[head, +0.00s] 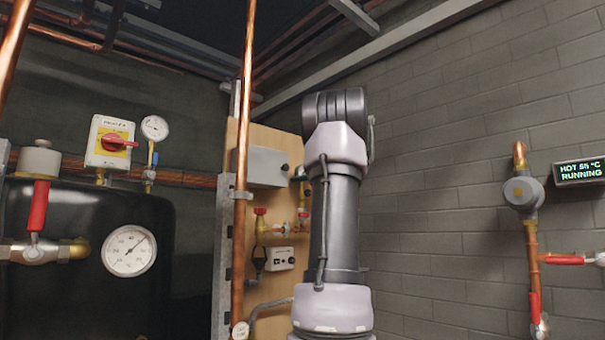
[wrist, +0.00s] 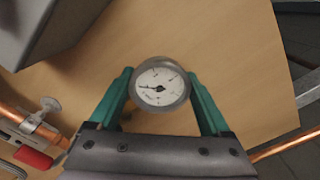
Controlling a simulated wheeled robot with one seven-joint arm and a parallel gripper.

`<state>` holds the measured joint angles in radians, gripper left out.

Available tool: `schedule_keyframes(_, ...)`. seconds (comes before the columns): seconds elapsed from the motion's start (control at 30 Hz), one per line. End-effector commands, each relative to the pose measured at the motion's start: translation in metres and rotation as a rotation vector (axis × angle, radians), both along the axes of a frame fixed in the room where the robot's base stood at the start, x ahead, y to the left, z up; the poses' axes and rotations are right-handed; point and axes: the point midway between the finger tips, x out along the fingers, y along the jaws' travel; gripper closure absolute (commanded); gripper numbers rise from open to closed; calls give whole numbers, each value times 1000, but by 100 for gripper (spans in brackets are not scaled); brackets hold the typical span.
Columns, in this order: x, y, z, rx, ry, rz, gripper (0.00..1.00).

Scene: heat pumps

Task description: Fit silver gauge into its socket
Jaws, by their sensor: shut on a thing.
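The silver gauge (wrist: 160,86) shows in the wrist view, round with a white dial and a dark needle. My gripper (wrist: 160,92) has green fingers, one on each side of the gauge, and is shut on it. The gauge is in front of a tan wooden board (wrist: 235,60). I cannot tell whether it touches the board. I cannot make out the socket in either view.
A grey box (wrist: 45,25) is close at upper left in the wrist view. A copper pipe with a red-handled valve (wrist: 33,158) is at lower left. In the head view, a vertical copper pipe (head: 243,120) passes before the board, and a black tank (head: 80,220) stands left.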

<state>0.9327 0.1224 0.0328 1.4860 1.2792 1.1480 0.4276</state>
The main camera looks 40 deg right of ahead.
Motion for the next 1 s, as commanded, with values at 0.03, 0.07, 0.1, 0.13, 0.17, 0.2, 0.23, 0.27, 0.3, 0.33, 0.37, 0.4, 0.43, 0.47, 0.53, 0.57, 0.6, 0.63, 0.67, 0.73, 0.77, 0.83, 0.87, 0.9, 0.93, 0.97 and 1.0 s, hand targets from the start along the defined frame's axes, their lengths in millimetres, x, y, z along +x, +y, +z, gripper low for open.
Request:
schedule_keyframes(0.03,0,0,-1,1,0,0,99)
schedule_keyframes(0.07,0,0,-2,1,0,0,99)
schedule_keyframes(0.1,0,0,-2,1,0,0,99)
schedule_keyframes(0.13,0,0,-3,1,0,0,99)
schedule_keyframes(0.17,0,0,-4,1,0,0,99)
schedule_keyframes(0.2,0,0,-4,1,0,0,99)
schedule_keyframes(0.23,0,0,-4,1,0,0,99)
schedule_keyframes(0.27,0,0,-5,1,0,0,99)
schedule_keyframes(0.3,0,0,-5,1,0,0,99)
schedule_keyframes(0.33,0,0,-5,1,0,0,99)
schedule_keyframes(0.37,0,0,-5,1,0,0,99)
schedule_keyframes(0.4,0,0,-5,1,0,0,99)
schedule_keyframes(0.43,0,0,-5,1,-1,-1,99)
schedule_keyframes(0.47,0,0,-5,1,-1,-1,99)
schedule_keyframes(0.53,0,0,-5,1,-1,-1,99)
schedule_keyframes(0.57,0,0,-5,1,-1,-1,99)
schedule_keyframes(0.6,0,0,-5,1,-1,-1,99)
schedule_keyframes(0.63,0,0,-5,1,-1,-1,99)
schedule_keyframes(0.67,0,0,-6,1,-1,-1,99)
schedule_keyframes(0.73,0,0,-6,1,-1,-1,99)
schedule_keyframes(0.77,0,0,-7,0,-1,-1,99)
schedule_keyframes(0.83,0,0,-8,0,-1,-1,99)
schedule_keyframes(0.87,0,0,-9,0,-1,-1,99)
schedule_keyframes(0.9,0,0,-10,0,-1,-1,99)
schedule_keyframes(0.93,0,0,-10,1,-1,-1,99)
schedule_keyframes(0.97,0,0,-11,1,-1,-1,99)
schedule_keyframes(1.0,0,0,-12,1,-1,-1,99)
